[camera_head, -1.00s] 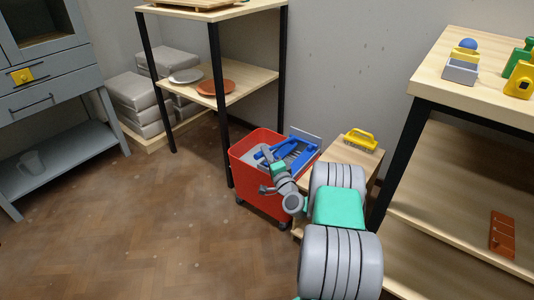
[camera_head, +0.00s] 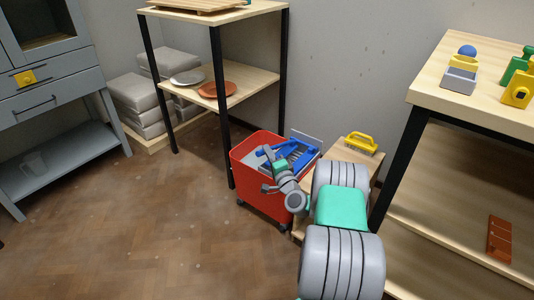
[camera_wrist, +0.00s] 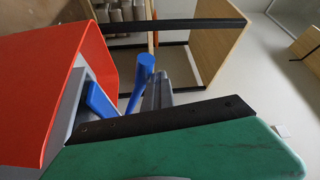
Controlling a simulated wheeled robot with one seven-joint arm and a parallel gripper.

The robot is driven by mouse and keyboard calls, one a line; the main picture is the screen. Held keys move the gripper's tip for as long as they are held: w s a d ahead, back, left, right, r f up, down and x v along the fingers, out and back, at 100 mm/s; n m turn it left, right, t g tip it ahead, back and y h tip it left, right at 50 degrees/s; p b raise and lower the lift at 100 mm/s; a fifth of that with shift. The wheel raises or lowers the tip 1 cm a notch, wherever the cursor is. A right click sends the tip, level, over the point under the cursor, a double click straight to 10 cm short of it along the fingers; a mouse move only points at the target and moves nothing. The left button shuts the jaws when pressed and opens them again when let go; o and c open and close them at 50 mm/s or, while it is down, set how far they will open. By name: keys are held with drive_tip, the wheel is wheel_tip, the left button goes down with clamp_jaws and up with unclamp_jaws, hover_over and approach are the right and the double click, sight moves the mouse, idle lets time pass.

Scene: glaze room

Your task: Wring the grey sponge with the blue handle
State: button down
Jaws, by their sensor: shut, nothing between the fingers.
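A red wheeled bucket (camera_head: 261,197) stands on the floor by the shelf. A blue handle (camera_head: 303,146) lies across its top, over a grey slatted part. The blue handle also shows in the wrist view (camera_wrist: 144,72) as a bar with a rounded end, with another blue piece lower left. I cannot make out a separate grey sponge; the grey parts in the bucket are small and partly covered by my arm. My gripper (camera_head: 265,167) is shut and empty at the bucket's top, close to the blue handle. I cannot tell whether they touch.
A yellow brush (camera_head: 361,143) lies on a low wooden stand right of the bucket. A wooden table (camera_head: 436,86) with several small items stands at right. A shelf (camera_head: 262,84) with plates stands behind the bucket. The floor at left is clear.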

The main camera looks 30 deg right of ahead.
drive_tip(key=s+d+f, duration=0.3)
drive_tip(key=s, duration=0.5)
drive_tip(key=shift+d+f, duration=0.25)
drive_tip(key=shift+d, duration=0.1)
drive_tip(key=shift+s, duration=0.1)
drive_tip(key=w+a+r+n+g+y+p, duration=0.25)
drive_tip(key=a+r+n+y+p, duration=0.2)
drive_tip(key=a+r+p, duration=0.35)
drive_tip(key=w+a+r+n+g+y+p, duration=0.25)
drive_tip(key=a+r+n+p, duration=0.35)
drive_tip(key=r, duration=0.4)
drive_tip(key=s+a+r+n+g+p, duration=0.4)
drive_tip(key=a+r+p, duration=0.4)
drive_tip(key=a+r, duration=0.25)
drive_tip(key=s+a+r+n+g+h+p, duration=0.2)
drive_tip(key=s+r+g+h+p, duration=0.3)
drive_tip(key=s+r+p, duration=1.2)
drive_tip(key=s+r+g, duration=0.2)
drive_tip(key=s+r, duration=0.3)
drive_tip(key=s, duration=0.4)
drive_tip(key=shift+r+h+p, duration=0.3)
drive_tip(key=shift+r+p, duration=0.05)
